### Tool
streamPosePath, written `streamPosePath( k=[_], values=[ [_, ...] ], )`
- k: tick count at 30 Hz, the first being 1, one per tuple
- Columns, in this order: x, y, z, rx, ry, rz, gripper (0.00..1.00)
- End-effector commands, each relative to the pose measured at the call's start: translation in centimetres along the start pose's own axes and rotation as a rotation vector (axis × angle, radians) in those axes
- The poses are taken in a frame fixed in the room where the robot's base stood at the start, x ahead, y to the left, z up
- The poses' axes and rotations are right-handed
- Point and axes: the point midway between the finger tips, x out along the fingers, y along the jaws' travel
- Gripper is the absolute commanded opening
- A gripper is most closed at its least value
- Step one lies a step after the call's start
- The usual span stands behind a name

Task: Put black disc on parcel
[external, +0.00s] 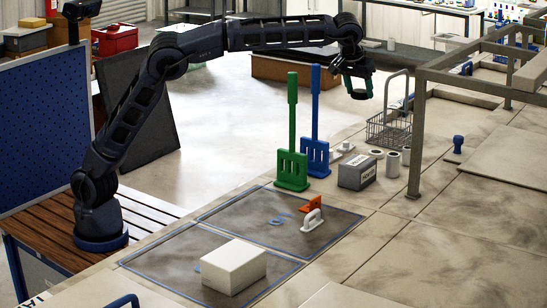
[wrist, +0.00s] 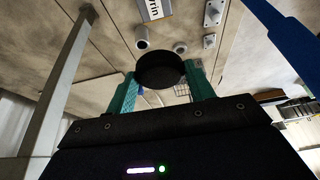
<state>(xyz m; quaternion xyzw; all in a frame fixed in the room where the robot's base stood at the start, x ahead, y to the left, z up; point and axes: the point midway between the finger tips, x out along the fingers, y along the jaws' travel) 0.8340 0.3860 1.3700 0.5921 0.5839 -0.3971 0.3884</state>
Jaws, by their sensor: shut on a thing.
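My gripper (external: 358,88) is raised high over the far side of the work surface, beyond the green and blue paddles. In the wrist view, its teal fingers (wrist: 162,90) are shut on the black disc (wrist: 160,69), which sits between their tips. In the external view the disc is hard to tell from the dark gripper. The parcel appears to be the plain white box (external: 233,266), lying on the near blue-outlined dark panel. It is well apart from my gripper, nearer the camera. Its top looks bare.
A green paddle (external: 292,140) and a blue paddle (external: 315,130) stand upright between gripper and parcel. A grey labelled box (external: 357,172), a wire basket (external: 389,130), a metal frame (external: 417,130) and orange (external: 312,204) and white (external: 312,221) handled items stand nearby.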

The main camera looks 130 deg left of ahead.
Motion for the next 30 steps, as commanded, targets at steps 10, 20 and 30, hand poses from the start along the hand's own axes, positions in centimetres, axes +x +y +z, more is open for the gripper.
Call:
streamPosePath(
  k=[10,20,30],
  values=[
    [5.1,-0.1,1.6,-0.016,-0.002,-0.009,0.30],
    [11.6,-0.1,4.4,-0.016,-0.002,-0.008,0.30],
    [14.7,0.0,5.7,-0.015,-0.001,-0.006,0.30]
  ],
)
